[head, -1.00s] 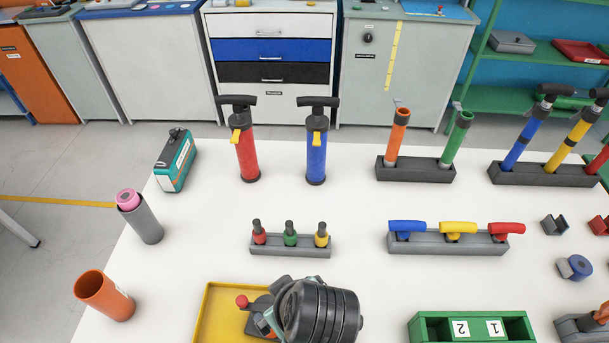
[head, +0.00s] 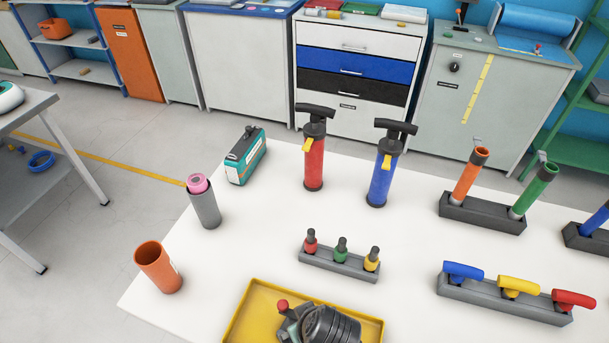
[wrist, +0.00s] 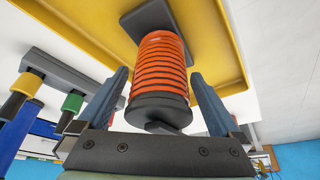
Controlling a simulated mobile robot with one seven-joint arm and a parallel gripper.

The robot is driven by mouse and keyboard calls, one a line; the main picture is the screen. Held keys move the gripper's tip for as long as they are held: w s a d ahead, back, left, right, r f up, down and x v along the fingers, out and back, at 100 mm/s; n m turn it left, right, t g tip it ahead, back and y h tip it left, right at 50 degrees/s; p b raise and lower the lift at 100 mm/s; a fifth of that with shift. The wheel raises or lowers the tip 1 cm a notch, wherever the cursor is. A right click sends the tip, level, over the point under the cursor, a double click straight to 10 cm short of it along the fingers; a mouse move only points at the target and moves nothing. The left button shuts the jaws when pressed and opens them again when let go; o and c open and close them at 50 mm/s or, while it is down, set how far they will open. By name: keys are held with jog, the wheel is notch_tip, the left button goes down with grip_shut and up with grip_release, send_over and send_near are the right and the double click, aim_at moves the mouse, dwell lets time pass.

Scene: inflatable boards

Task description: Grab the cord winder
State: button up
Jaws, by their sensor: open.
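The cord winder (wrist: 160,62), which I take to be the orange ribbed coil with black ends, stands in the yellow tray (wrist: 75,25) in the wrist view. My gripper (wrist: 160,78) is open, with one finger on each side of the coil near its dark end disc. Small gaps show between the fingers and the coil, so it is not gripped. In the head view the yellow tray (head: 247,312) is at the bottom edge. My dark wrist covers much of the tray there and hides most of the winder; a small red part shows beside it.
A rack of three small colored-handled tools (head: 340,262) stands just behind the tray. Red (head: 314,165) and blue (head: 382,180) pumps stand farther back. An orange tube (head: 158,268) and a grey tube (head: 204,208) are at left. White tabletop is clear between them.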

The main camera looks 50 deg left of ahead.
jog(key=shift+x, duration=0.75)
jog(key=shift+c, duration=0.3)
grip_shut()
